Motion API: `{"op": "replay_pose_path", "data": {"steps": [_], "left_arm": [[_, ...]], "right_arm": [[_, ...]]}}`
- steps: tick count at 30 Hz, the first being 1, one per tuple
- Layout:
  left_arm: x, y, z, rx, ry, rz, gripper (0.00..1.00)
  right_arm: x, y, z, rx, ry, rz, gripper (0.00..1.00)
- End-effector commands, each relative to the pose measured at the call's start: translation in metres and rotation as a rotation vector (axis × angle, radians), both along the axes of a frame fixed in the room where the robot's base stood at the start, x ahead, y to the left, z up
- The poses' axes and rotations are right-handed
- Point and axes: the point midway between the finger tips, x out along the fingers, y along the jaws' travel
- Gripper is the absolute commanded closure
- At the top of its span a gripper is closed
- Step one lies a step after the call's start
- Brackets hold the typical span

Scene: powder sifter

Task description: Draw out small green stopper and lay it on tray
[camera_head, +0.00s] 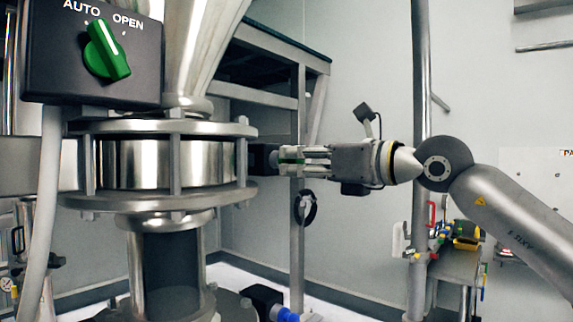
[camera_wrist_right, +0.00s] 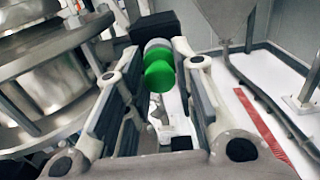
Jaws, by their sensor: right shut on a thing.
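The small green stopper (camera_wrist_right: 158,74) sits between the fingers of my right gripper in the right wrist view. A grey round collar and a dark block (camera_wrist_right: 156,27) lie just beyond it. In the head view my right gripper (camera_head: 291,157) points left and is shut on the stopper, of which only a thin green strip shows. The dark block is at the right side of the steel sifter body (camera_head: 140,163). I cannot tell whether the stopper is still seated in its port. My left gripper is not in view. I cannot make out the tray for certain.
A control box (camera_head: 60,50) with a green knob (camera_head: 106,50) hangs at the upper left. A vertical pole (camera_head: 420,120) stands behind my right arm. A small metal stand (camera_head: 458,268) with coloured items is at the lower right. A steel frame (camera_head: 270,60) stands behind.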

Motion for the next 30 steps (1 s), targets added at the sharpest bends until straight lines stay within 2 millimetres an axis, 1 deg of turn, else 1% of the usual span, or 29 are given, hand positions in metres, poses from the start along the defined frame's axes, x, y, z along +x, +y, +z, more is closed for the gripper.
{"op": "replay_pose_path", "data": {"steps": [12,30], "left_arm": [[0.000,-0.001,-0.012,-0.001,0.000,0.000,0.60],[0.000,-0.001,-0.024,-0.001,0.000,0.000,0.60]], "right_arm": [[-0.010,-0.014,-0.001,0.000,-0.003,0.000,1.00],[-0.024,-0.033,0.000,0.000,-0.003,0.000,1.00]]}}
